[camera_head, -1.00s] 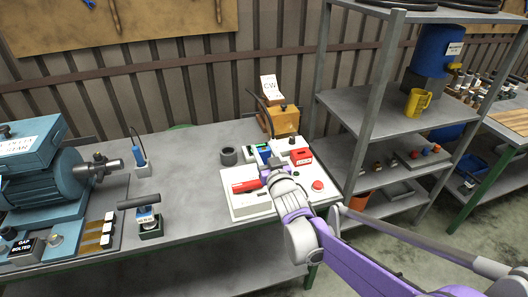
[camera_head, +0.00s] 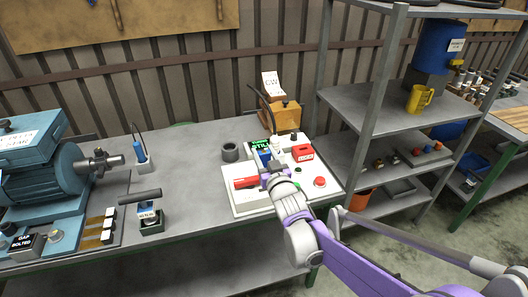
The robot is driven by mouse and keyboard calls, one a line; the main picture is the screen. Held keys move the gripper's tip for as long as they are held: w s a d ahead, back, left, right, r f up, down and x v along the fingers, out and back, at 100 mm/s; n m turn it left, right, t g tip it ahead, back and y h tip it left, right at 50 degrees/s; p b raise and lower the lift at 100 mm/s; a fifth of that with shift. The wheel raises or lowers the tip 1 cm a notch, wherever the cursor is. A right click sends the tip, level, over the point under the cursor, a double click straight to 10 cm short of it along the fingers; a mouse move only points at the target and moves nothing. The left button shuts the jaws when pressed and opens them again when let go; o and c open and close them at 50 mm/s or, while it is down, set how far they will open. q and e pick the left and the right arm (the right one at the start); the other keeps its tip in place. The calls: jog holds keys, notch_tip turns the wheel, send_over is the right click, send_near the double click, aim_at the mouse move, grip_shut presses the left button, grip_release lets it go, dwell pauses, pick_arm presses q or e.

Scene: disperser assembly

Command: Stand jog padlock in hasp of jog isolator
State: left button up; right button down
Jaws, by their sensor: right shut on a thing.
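My right gripper (camera_head: 272,172) is over the white panel board (camera_head: 245,205) on the bench, pointing away from me. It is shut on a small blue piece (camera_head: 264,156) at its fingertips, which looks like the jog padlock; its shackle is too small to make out. A red block (camera_head: 303,152) with a label sits at the board's back right. A red bar-shaped part (camera_head: 246,183) lies just left of the gripper. Which part is the jog isolator's hasp I cannot tell; the gripper hides the board's middle. My left gripper is not in view.
A green-lettered display (camera_head: 262,144) stands behind the gripper, and a red button (camera_head: 319,182) is at the board's right.

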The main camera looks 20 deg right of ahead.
aim_at(265, 164)
jog(key=shift+f+b, duration=1)
jog(key=shift+f, duration=0.65)
jog(key=shift+f+b, duration=1.6)
jog(key=shift+f, duration=0.55)
jog(key=shift+c, duration=1.2)
grip_release()
jog(key=shift+s, duration=0.1)
jog(key=s, duration=1)
jog(key=shift+s+d, duration=0.15)
jog(key=shift+s, duration=0.2)
